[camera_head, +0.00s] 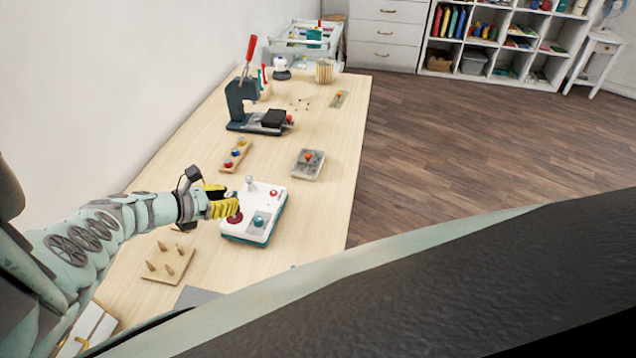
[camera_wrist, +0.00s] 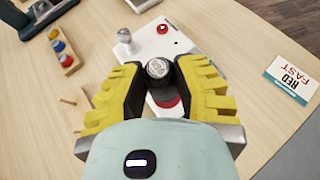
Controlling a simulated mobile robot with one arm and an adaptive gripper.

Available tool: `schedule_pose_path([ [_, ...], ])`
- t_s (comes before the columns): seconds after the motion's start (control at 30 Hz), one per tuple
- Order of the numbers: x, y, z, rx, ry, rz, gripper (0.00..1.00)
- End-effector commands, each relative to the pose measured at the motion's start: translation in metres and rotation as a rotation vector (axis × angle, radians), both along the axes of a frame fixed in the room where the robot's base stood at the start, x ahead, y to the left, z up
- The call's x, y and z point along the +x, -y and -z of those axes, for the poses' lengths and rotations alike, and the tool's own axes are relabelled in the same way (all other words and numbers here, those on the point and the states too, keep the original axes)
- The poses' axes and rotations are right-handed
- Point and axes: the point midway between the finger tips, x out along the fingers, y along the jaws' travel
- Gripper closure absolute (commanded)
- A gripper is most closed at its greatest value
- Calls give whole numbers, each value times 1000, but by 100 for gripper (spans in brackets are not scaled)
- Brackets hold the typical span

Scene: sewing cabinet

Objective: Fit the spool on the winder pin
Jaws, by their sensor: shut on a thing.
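My gripper (camera_head: 228,206) has yellow padded fingers and reaches over the left part of the white winder (camera_head: 262,199) with its teal base. In the wrist view my gripper (camera_wrist: 160,78) is shut on the spool (camera_wrist: 158,68), whose round grey lettered end shows between the fingertips. A red disc (camera_wrist: 168,101) shows just beneath; I cannot tell whether it belongs to the spool or the winder. The winder pin is hidden. The winder has a metal knob (camera_wrist: 125,37), a red button (camera_wrist: 163,28) and a teal dial (camera_head: 259,220).
A pegged wooden board (camera_head: 180,270) lies in front. A wooden rack of coloured spools (camera_head: 236,155) and a grey tray (camera_head: 309,164) lie beyond the winder. A dark press (camera_head: 236,103) stands farther back. A "RED FAST" card (camera_wrist: 292,77) lies to the right in the wrist view.

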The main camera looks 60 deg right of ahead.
Motion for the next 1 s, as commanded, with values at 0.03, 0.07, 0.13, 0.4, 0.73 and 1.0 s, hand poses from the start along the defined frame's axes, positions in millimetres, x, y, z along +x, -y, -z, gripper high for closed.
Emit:
schedule_pose_path([
  [0.03, 0, 0, 0, 0, 0, -1, 90],
  [0.07, 0, 0, 0, 0, 0, -1, 90],
  [0.13, 0, 0, 0, 0, 0, -1, 90],
  [0.4, 0, 0, 2, 0, 0, -1, 90],
  [0.73, 0, 0, 7, 0, 0, -1, 90],
  [1.0, 0, 0, 11, 0, 0, -1, 90],
])
